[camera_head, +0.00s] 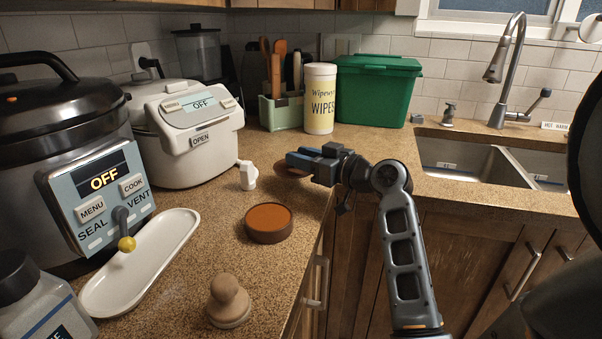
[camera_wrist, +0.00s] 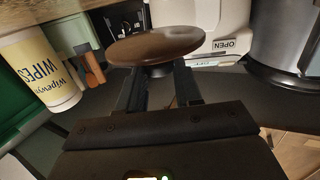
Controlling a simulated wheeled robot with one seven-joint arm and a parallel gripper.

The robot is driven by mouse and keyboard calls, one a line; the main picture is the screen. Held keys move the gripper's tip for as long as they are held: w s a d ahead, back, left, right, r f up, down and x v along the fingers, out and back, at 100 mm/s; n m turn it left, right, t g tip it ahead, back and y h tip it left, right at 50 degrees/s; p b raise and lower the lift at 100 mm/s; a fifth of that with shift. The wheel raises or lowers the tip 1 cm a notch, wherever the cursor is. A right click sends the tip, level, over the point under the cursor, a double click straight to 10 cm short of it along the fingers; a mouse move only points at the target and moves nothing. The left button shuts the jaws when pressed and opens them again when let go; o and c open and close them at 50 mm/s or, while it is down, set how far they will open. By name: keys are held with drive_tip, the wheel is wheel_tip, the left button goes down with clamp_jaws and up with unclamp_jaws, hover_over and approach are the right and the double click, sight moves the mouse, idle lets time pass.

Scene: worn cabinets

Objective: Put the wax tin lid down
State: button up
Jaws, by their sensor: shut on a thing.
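The wax tin lid, a dark brown round disc, is held at the fingertips of my gripper (camera_head: 300,160). In the head view part of the lid (camera_head: 287,171) shows left of the fingers, partly hidden by them. In the wrist view the lid (camera_wrist: 155,44) spans across the fingertips (camera_wrist: 160,80), with a small dark part between them. My gripper is shut on it near the counter's inner corner. The open wax tin (camera_head: 268,223), round and brown with orange wax inside, sits on the counter in front of and left of my gripper. The lid's height above the counter is hard to tell.
A small white object (camera_head: 248,175) stands left of the lid. A wipes canister (camera_head: 320,98) and green bin (camera_head: 375,92) stand behind. A white tray (camera_head: 140,262), wooden stamp-like piece (camera_head: 228,302) and cookers line the left. Bare counter (camera_head: 310,215) lies right of the tin.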

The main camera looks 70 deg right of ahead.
sight(304, 175)
drive_tip(key=shift+w+f, duration=0.15)
drive_tip(key=shift+f, duration=1.95)
drive_tip(key=shift+f+b, duration=0.2)
drive_tip(key=shift+b, duration=0.1)
drive_tip(key=o, duration=1)
drive_tip(key=shift+r, duration=0.1)
drive_tip(key=shift+r+p, duration=0.15)
drive_tip(key=shift+p, duration=0.15)
drive_tip(key=shift+s+a, duration=0.1)
drive_tip(key=shift+s, duration=0.25)
drive_tip(key=b+v, duration=0.2)
drive_tip(key=v, duration=0.9)
drive_tip(key=shift+s+a, duration=0.1)
drive_tip(key=shift+s, duration=0.05)
